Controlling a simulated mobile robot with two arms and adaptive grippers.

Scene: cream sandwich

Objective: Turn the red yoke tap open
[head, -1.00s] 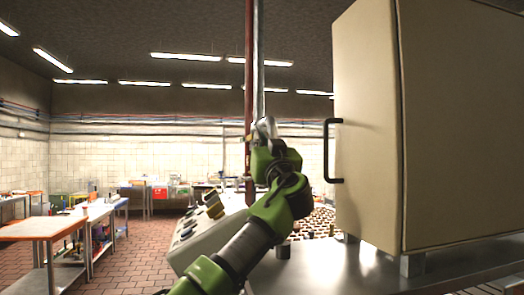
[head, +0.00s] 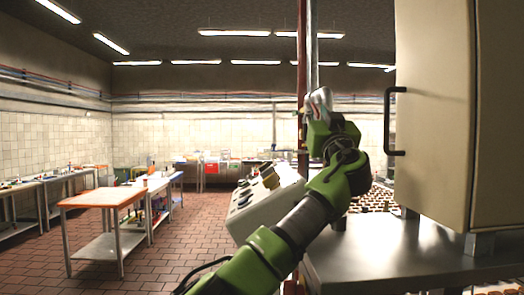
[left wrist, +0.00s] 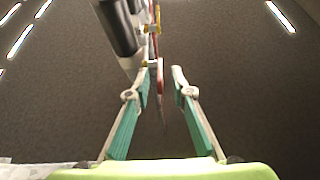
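In the left wrist view, a thin red piece (left wrist: 160,78), likely the tap's handle, shows between the fingertips of my left gripper (left wrist: 166,72), close to the left finger. A gap separates it from the right finger. A yellow fitting (left wrist: 150,30) sits just beyond it beside a pale pipe. In the head view, my left gripper (head: 318,103) is raised in front of the upright red pipe (head: 302,60) and grey pipe (head: 313,50). The tap cannot be made out there. My left gripper is open. My right gripper is out of view.
A beige cabinet (head: 435,120) with a black handle (head: 390,120) stands close on the right, on a steel counter (head: 370,258). A sloped control panel (head: 262,205) is behind my left arm. Tables (head: 105,197) stand at left, with open tiled floor between.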

